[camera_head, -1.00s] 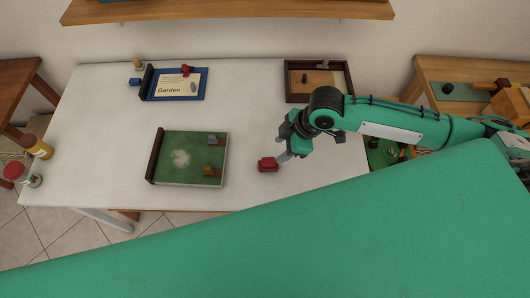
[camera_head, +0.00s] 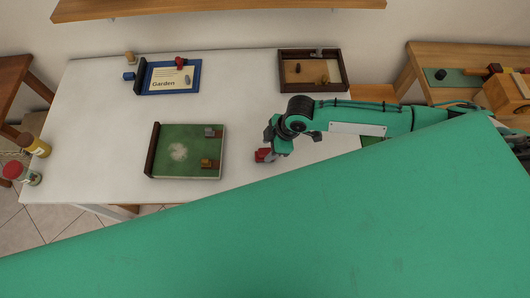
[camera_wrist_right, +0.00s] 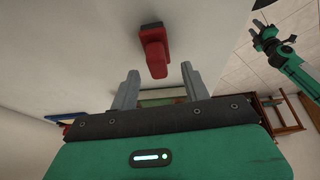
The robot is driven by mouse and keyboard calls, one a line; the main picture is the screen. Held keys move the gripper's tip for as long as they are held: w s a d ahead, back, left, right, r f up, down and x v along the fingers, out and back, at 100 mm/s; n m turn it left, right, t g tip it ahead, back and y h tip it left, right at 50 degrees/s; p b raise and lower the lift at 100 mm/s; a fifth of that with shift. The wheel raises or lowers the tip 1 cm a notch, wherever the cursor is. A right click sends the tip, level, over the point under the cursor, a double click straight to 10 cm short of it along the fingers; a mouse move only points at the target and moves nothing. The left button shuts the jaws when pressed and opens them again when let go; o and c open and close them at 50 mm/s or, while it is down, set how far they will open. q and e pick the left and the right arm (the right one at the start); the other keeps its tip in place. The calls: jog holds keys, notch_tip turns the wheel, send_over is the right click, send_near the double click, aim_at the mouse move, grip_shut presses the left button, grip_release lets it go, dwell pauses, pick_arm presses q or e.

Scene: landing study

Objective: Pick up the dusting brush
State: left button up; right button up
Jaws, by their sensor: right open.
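The dusting brush appears to be the small red block-like thing (camera_head: 263,155) on the white table, near its front edge. In the right wrist view the red brush (camera_wrist_right: 153,55) has a narrower end facing my gripper. My right gripper (camera_head: 270,148) is right beside it in the head view and partly covers it. In the wrist view the right gripper (camera_wrist_right: 159,70) is open, with the near end of the brush between the fingertips' lines and no clear contact.
On the white table (camera_head: 100,110) are a green board (camera_head: 178,172) with a pale dusty patch and small blocks, a blue Garden board (camera_head: 150,88), and a brown-framed tray (camera_head: 312,87). Jars (camera_head: 34,145) stand at left. The table between the boards is clear.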

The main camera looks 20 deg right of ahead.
aim_at(265, 150)
jog(key=shift+p+x, duration=0.35)
jog(key=shift+x, duration=1.45)
jog(key=shift+w, duration=0.1)
grip_shut()
jog(key=shift+r, duration=0.1)
notch_tip(265, 150, up, 20)
jog(key=b, duration=0.2)
jog(key=shift+b, duration=0.4)
